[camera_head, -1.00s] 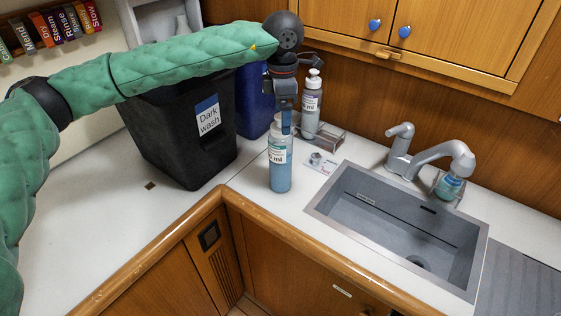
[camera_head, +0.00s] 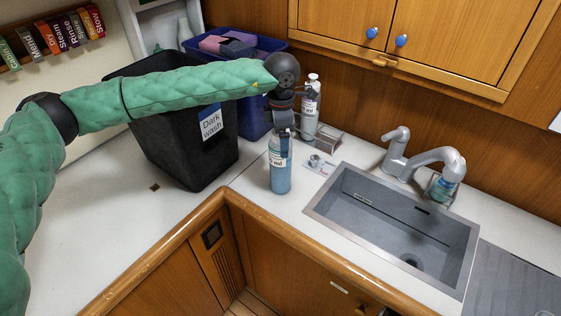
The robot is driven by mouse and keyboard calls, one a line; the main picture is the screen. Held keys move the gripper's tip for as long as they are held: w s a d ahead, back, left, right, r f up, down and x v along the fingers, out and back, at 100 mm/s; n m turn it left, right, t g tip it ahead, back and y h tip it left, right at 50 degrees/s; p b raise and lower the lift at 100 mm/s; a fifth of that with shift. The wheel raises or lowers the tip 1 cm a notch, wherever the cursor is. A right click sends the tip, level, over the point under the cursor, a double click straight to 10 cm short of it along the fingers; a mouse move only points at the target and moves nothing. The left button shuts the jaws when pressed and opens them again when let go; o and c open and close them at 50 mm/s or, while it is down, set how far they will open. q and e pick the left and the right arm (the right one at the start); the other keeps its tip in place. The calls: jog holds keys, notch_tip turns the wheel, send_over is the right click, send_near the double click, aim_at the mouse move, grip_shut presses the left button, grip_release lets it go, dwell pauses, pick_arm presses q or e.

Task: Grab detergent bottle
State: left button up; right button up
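A detergent bottle (camera_head: 280,178) with blue liquid and a white label stands upright on the white counter, left of the sink. My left gripper (camera_head: 281,143) points down over its top, and the fingers overlap the bottle's neck and upper label. The bottle's cap is hidden behind the gripper. I cannot tell whether the fingers are closed on it. My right gripper is not in view.
A grey pump bottle (camera_head: 310,112) stands just behind, beside a small metal rack (camera_head: 329,138). A black dark-wash bin (camera_head: 180,150) and a blue bin (camera_head: 254,118) stand to the left. The sink (camera_head: 395,225) and tap (camera_head: 433,160) are to the right.

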pick_arm(q)
jog(key=c, duration=1.7)
jog(key=shift+c, duration=0.4)
